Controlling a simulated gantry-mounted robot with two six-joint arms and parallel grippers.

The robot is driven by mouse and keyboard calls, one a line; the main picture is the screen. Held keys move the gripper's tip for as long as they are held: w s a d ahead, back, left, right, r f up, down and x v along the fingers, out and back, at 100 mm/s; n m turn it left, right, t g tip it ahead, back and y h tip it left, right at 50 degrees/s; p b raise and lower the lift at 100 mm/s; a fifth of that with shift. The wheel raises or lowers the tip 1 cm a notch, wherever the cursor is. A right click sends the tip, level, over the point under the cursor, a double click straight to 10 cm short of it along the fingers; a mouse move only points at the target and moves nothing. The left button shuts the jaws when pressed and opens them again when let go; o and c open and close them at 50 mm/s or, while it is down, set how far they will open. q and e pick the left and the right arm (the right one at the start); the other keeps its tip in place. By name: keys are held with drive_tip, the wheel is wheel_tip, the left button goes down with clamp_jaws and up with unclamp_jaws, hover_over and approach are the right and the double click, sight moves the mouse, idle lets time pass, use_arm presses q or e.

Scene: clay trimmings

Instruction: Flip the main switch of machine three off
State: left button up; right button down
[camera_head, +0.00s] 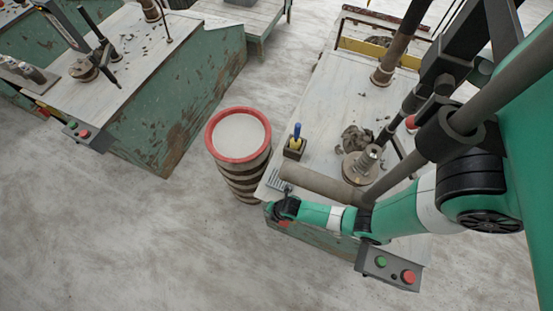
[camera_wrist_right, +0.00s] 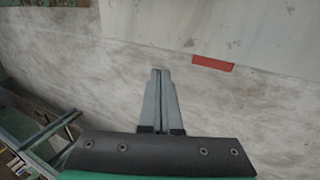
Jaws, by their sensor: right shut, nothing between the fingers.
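The near right machine has a pale worktop (camera_head: 335,120) and a green front. A grey control box (camera_head: 388,268) with a green and a red button hangs at its front right corner. A yellow stick with a blue top (camera_head: 296,137) stands upright in a small dark box on the worktop. I cannot tell which part is the main switch, or whether this is machine three. My right gripper (camera_head: 275,211) is at the worktop's front left corner, left of the control box. In the right wrist view its fingers (camera_wrist_right: 160,72) are shut and empty. My left gripper is out of view.
A red-rimmed banded bin (camera_head: 213,151) stands left of the worktop. Another green machine (camera_head: 180,110) with a button box (camera_head: 76,131) stands at left.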

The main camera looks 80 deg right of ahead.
drive_tip(key=w+d+r, duration=0.1)
drive_tip(key=w+r, duration=0.1)
drive_tip(key=w, duration=0.3)
drive_tip(key=shift+w+b, duration=0.3)
drive_tip(key=shift+w, duration=0.1)
drive_tip(key=shift+r, duration=0.1)
